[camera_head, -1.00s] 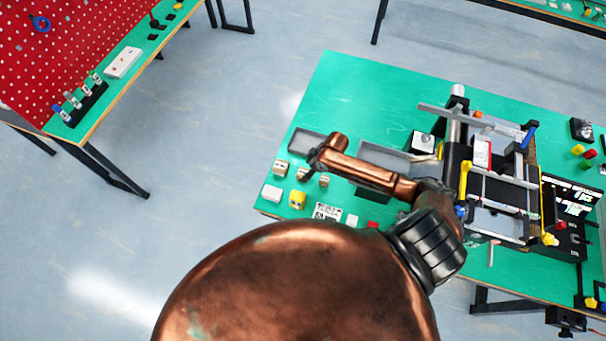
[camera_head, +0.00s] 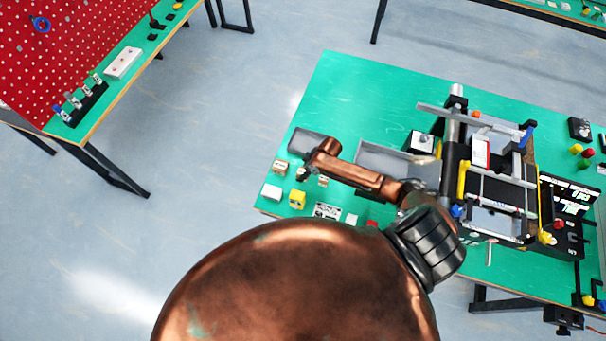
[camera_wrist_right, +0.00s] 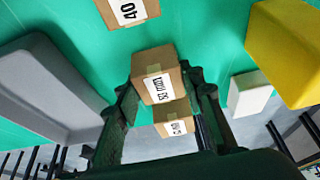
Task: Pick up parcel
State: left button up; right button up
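Small brown cardboard parcels with white printed labels stand on the green table. In the right wrist view one parcel (camera_wrist_right: 156,76) is between the fingertips of my right gripper (camera_wrist_right: 163,92), with the fingers spread on either side; I cannot tell if they touch it. A second parcel (camera_wrist_right: 174,119) shows closer to the palm, and a third (camera_wrist_right: 128,10) is at the top edge. In the head view my right gripper (camera_head: 305,173) is over the row, hiding the middle parcel, between a left parcel (camera_head: 280,167) and a right parcel (camera_head: 323,182). My left gripper is out of view.
Grey trays (camera_head: 312,141) lie behind the parcels. A yellow block (camera_head: 297,200) and a white block (camera_head: 272,192) stand in front. The mini conveyor (camera_head: 490,185) fills the table's right side. The table's back left is clear.

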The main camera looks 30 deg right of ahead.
jog(key=c, duration=0.6)
